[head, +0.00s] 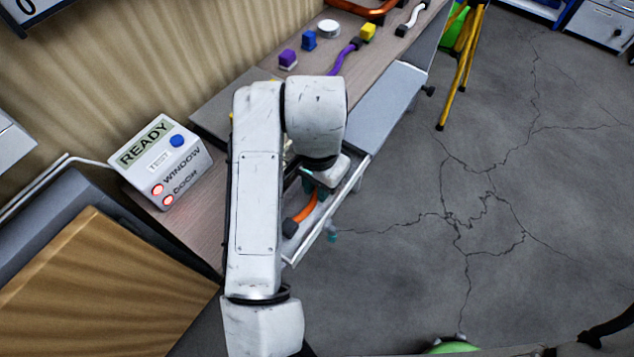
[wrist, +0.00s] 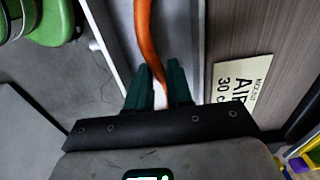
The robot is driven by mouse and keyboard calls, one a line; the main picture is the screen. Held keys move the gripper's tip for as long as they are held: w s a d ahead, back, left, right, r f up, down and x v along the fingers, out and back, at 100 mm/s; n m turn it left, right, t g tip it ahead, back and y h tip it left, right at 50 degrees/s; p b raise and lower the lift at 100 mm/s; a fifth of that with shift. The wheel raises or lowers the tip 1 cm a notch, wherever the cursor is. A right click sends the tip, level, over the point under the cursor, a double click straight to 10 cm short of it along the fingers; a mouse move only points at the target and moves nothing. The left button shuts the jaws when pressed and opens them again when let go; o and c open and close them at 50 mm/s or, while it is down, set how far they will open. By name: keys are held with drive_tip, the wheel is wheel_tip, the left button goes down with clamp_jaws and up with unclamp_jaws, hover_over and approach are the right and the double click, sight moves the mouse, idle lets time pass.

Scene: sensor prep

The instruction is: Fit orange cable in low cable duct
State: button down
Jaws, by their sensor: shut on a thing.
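The orange cable (wrist: 146,35) runs from the top of the wrist view down between the green fingers of my gripper (wrist: 160,85), which is shut on it. In the head view part of the orange cable (head: 304,209) shows beside my arm, with a dark end piece (head: 290,228). A pale, straight-edged channel, apparently the low cable duct (wrist: 185,45), runs along the cable in the wrist view. Its pale rail (head: 343,203) shows in the head view. I cannot tell whether the cable is inside the duct or above it.
A box with READY, WINDOW and DOOR labels (head: 165,160) stands left of my arm. A purple cable (head: 345,57), blue block (head: 309,40) and white cable (head: 412,17) lie farther along the bench. A label plate (wrist: 240,85) lies right of the channel. Cracked floor is open at right.

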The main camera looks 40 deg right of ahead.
drive_tip(key=shift+f+b, duration=0.35)
drive_tip(key=shift+f, duration=0.15)
idle(0.4)
drive_tip(key=c, duration=0.7)
unclamp_jaws()
drive_tip(key=shift+o, duration=0.2)
drive_tip(key=shift+r+p, duration=0.4)
drive_tip(key=shift+r, duration=0.1)
drive_tip(key=shift+o, duration=0.9)
drive_tip(key=shift+r, duration=0.25)
drive_tip(key=shift+r+p, duration=2.45)
drive_tip(key=shift+r, duration=0.35)
